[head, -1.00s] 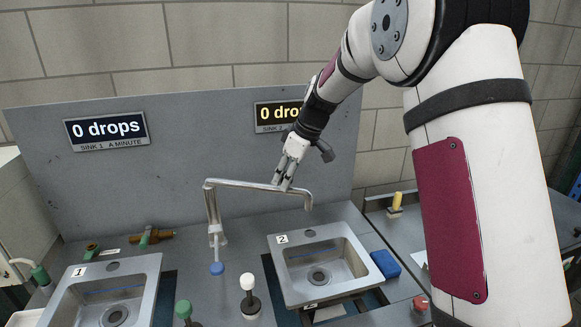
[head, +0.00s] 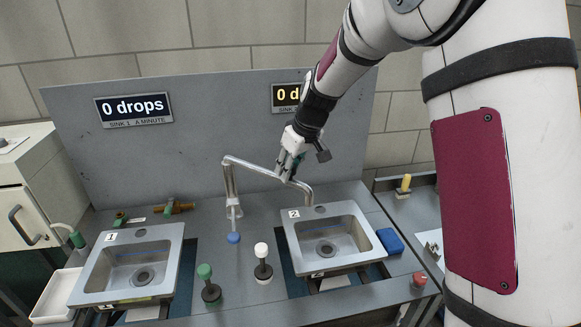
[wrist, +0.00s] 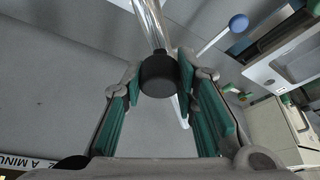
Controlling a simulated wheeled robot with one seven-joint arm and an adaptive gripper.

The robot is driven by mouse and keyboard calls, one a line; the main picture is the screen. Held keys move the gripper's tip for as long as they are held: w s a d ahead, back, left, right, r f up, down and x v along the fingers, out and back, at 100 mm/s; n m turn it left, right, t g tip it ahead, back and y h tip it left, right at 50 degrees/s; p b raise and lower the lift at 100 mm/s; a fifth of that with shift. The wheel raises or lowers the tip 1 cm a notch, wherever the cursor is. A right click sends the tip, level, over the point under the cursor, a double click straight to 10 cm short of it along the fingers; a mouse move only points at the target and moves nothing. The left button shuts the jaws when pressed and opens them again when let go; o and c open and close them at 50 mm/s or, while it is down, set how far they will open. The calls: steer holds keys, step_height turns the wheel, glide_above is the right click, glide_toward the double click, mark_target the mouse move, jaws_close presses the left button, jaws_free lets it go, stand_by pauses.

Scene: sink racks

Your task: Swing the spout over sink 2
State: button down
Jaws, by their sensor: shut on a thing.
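The chrome spout (head: 250,166) rises from its post and reaches right to a bent-down tip (head: 309,195). The tip appears near the back rim of sink 2 (head: 368,240), a steel basin with a "2" label. My gripper (head: 288,165) is shut on the outer arm of the spout, short of the bend. In the wrist view the spout (wrist: 148,22) runs between my green-padded fingers (wrist: 160,105), with a dark round piece (wrist: 160,76) there. Sink 1 (head: 172,265) stands at the left.
A blue-knobbed lever (head: 233,238) hangs by the post. White (head: 261,249) and green (head: 204,271) knobs stand between the sinks. A blue block (head: 391,241) sits right of sink 2. The sink 1 sign (head: 134,108) reads 0 drops; my arm partly hides the other sign (head: 287,96).

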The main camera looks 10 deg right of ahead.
steer(key=c, duration=1.3)
jaws_free()
steer(key=v, duration=1.2)
steer(key=shift+d, duration=0.1)
steer(key=s+d+r+m+t+h, duration=0.1)
steer(key=s+r+m, duration=0.15)
steer(key=s, duration=0.65)
steer(key=s+r+m, duration=0.1)
steer(key=s+r, duration=0.2)
steer(key=s, duration=0.5)
steer(key=s+f+m, duration=0.1)
steer(key=s, duration=0.4)
steer(key=s+d+f, duration=0.1)
steer(key=s, duration=0.3)
steer(key=s+d+f+m+h, duration=0.1)
steer(key=s, duration=0.4)
steer(key=shift+s+d+f+m+t, duration=0.15)
steer(key=shift+s+d+m+t, duration=0.1)
steer(key=shift+s+m+t, duration=0.15)
